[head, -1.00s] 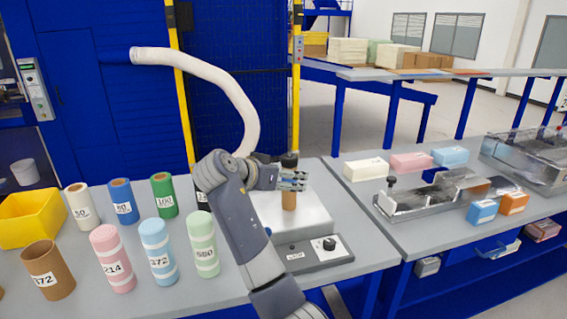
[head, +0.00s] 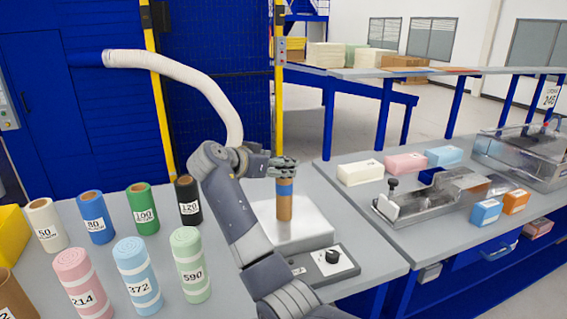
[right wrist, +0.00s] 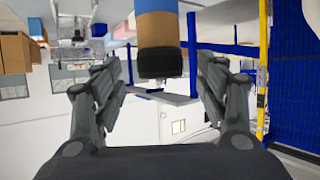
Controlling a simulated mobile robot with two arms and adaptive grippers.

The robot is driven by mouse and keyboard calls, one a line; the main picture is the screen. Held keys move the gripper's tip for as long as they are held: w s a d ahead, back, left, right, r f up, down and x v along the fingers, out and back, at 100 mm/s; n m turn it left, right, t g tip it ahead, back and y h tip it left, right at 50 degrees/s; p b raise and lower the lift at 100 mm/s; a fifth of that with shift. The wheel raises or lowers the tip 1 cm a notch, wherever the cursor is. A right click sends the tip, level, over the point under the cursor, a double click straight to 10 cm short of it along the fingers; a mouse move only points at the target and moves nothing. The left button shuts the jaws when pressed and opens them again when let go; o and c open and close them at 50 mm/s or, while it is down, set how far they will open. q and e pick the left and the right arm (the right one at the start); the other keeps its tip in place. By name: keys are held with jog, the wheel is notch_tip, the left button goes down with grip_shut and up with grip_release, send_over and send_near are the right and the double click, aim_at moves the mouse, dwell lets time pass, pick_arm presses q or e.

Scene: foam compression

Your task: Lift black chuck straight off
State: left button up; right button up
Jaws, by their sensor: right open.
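The black chuck (right wrist: 160,64) is at the end of a brown and blue tube (right wrist: 158,30) in the right wrist view. It lies between my right gripper's (right wrist: 160,75) two spread fingers, with a visible gap to each side. In the head view my right gripper (head: 283,166) is at the top of the upright brown tube (head: 284,208) with its blue band. The gripper largely covers the chuck there. The tube stands on the pale platform (head: 310,237) of a bench device. My left gripper is not in view.
Several labelled rolls, such as a black one (head: 188,200) and a green one (head: 193,265), stand on the table left of my arm. A control box with a black knob (head: 332,256) is in front of the platform. A metal fixture (head: 430,198) and foam blocks lie to the right.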

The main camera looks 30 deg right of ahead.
jog(key=p+x, duration=0.1)
jog(key=x, duration=0.2)
jog(key=shift+w+d, duration=0.1)
jog(key=shift+d, duration=0.3)
jog(key=shift+w+d+f, duration=0.1)
jog(key=shift+d+f, duration=0.05)
jog(key=c, duration=1.2)
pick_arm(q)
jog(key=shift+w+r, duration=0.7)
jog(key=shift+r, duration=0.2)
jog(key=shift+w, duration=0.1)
